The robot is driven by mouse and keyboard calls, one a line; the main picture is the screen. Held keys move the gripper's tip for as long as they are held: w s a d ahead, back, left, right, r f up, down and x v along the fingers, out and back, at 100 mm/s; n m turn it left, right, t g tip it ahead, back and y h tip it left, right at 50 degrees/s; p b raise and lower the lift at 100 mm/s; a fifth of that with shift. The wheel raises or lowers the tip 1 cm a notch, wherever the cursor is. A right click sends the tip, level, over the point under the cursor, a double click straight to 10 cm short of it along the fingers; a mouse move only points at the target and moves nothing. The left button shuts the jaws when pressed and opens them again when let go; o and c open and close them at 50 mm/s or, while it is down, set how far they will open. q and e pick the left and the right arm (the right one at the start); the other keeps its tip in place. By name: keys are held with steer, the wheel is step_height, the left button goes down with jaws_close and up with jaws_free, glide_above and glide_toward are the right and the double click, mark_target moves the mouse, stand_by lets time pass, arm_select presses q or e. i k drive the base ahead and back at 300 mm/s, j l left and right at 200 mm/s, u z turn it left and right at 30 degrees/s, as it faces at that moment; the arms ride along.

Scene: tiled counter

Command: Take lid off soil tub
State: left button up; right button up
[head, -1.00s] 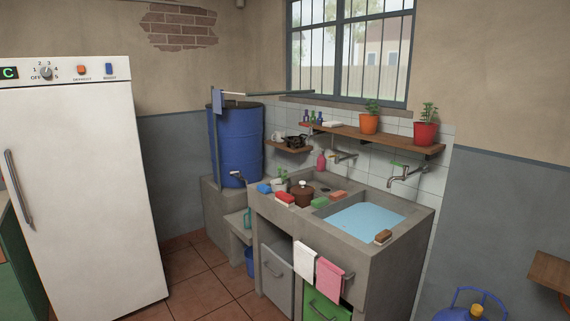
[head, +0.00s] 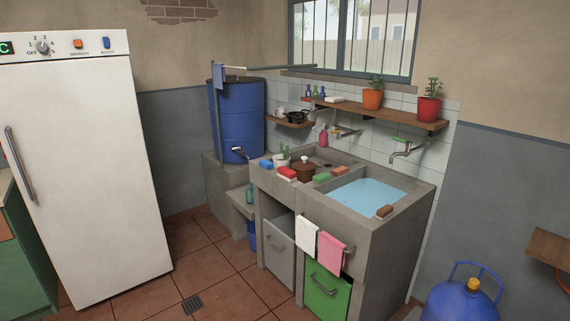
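A small brown tub (head: 303,173) stands on the left part of the concrete sink counter, left of the water basin. A darker lid with a small knob appears to sit on top of it. Its contents are hidden. Neither of my grippers is in view.
Red (head: 286,174), green (head: 322,178) and orange (head: 339,171) blocks lie around the tub. A white pot with a plant (head: 282,160) stands behind left. The water-filled basin (head: 366,192) is to the right. Potted plants stand on the shelf (head: 388,119) above. Tiled floor (head: 205,268) is clear in front.

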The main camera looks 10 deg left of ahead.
mark_target(304, 165)
steer(key=i+l+u, duration=0.2)
steer(key=l, duration=0.15)
steer(key=i+l+u, duration=0.15)
steer(key=l, duration=0.2)
steer(key=i+l+u, duration=0.2)
steer(key=l, duration=0.2)
steer(key=l+u, duration=0.15)
steer(key=l, duration=0.25)
steer(key=i+j+z, duration=0.1)
steer(key=i+j, duration=0.25)
steer(key=i+j+z, duration=0.15)
steer(key=i+j, duration=0.2)
steer(key=i+j+z, duration=0.1)
steer(key=i+j, duration=0.2)
steer(key=j, duration=0.15)
steer(key=i+j+z, duration=0.15)
steer(key=i+j, duration=0.15)
steer(key=j, duration=0.15)
steer(key=i+j+z, duration=0.1)
steer(key=i+j, duration=0.2)
steer(key=j, duration=0.2)
